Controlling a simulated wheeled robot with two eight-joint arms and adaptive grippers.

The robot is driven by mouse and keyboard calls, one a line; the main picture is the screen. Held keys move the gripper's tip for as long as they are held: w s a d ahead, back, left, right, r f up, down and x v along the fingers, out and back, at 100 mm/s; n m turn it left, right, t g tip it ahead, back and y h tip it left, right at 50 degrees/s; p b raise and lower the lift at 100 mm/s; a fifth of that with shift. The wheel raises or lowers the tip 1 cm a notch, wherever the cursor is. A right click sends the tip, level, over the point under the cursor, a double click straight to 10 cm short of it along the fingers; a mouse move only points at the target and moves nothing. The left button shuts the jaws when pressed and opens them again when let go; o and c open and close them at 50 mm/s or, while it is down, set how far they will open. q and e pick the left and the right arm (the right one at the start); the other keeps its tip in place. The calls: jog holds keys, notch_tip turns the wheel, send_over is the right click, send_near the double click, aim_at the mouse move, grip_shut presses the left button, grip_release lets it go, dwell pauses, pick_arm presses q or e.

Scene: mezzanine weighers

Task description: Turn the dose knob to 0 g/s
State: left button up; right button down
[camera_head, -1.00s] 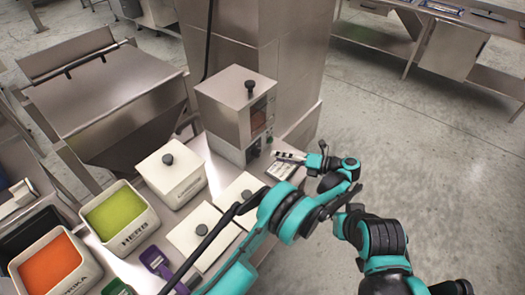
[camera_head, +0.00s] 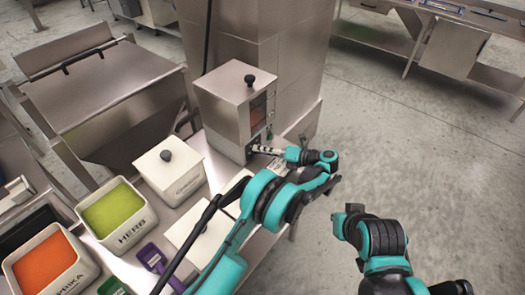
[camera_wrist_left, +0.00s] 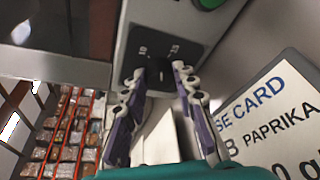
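My left gripper (camera_head: 256,149) is at the unit's front face. In the left wrist view its two fingers (camera_wrist_left: 160,80) stand apart, one on each side of the knob; contact is unclear. The knob's pointer reading cannot be made out. My right gripper (camera_head: 347,212) hangs over the floor, its fingers unclear.
A dose card (camera_wrist_left: 275,125) with PAPRIKA on it lies beside the unit. A green knob or button (camera_wrist_left: 208,3) sits near the dial. White lidded bins (camera_head: 170,172), a green herb bin (camera_head: 128,232) and an orange paprika bin (camera_head: 82,272) stand on the counter. Floor at right is clear.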

pick_arm(q)
grip_shut()
jog(key=n, duration=0.1)
jog(key=n+h, duration=0.1)
jog(key=shift+s+a+r+n+t, duration=0.1)
jog(key=shift+r+n+t, duration=0.05)
jog(key=shift+n+t, duration=0.25)
jog(key=shift+n+t+h, duration=0.4)
jog(key=shift+n+h, duration=0.2)
jog(key=shift+n, duration=0.5)
jog(key=o, duration=1)
grip_release()
